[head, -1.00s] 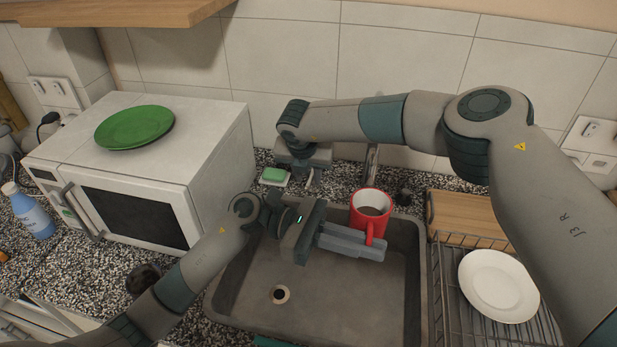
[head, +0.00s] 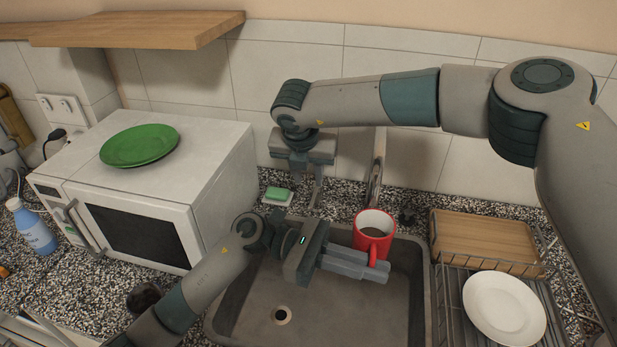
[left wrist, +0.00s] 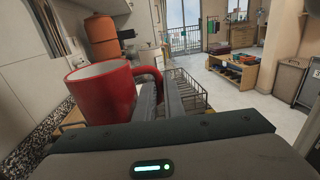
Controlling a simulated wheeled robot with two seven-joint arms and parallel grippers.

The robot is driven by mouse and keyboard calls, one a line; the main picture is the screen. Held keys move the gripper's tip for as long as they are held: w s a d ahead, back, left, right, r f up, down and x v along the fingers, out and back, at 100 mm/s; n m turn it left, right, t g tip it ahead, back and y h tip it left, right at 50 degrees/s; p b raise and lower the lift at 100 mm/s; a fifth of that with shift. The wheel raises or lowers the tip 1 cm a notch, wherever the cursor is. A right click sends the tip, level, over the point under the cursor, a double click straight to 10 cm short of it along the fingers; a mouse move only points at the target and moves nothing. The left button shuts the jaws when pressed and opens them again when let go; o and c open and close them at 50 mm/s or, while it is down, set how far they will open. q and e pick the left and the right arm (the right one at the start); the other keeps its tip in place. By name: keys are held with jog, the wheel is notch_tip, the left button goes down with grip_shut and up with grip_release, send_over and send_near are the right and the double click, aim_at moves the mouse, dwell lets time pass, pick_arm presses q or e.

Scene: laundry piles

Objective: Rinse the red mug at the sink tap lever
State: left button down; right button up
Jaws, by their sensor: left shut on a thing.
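The red mug (head: 367,243) is upright above the back right of the sink (head: 320,318), with something brown visible inside it. My left gripper (head: 383,270) is shut on its handle. In the left wrist view the mug (left wrist: 102,97) is beside the fingers, its handle at them. The tap (head: 376,170) stands behind the mug. My right gripper (head: 308,190) points down left of the tap, above the back counter, near the soap. Its finger opening is unclear. I cannot make out the tap lever.
A green soap (head: 278,194) sits on a dish behind the sink. A white microwave (head: 150,235) with a green plate (head: 139,146) stands left. A dish rack (head: 450,310) with a white plate (head: 504,307) and a wooden board (head: 485,240) are right. The front of the basin is clear.

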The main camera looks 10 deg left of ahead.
pick_arm(q)
jog(key=s+a+b, duration=0.1)
jog(key=s+a, duration=0.3)
jog(key=s, duration=0.2)
jog(key=shift+s+a+b, duration=0.25)
jog(key=shift+a+b, duration=0.1)
dwell(0.8)
jog(key=shift+r, duration=0.15)
dwell(1.4)
jog(key=s+a+r, duration=0.3)
jog(key=s+r, duration=0.1)
dwell(0.6)
dwell(0.6)
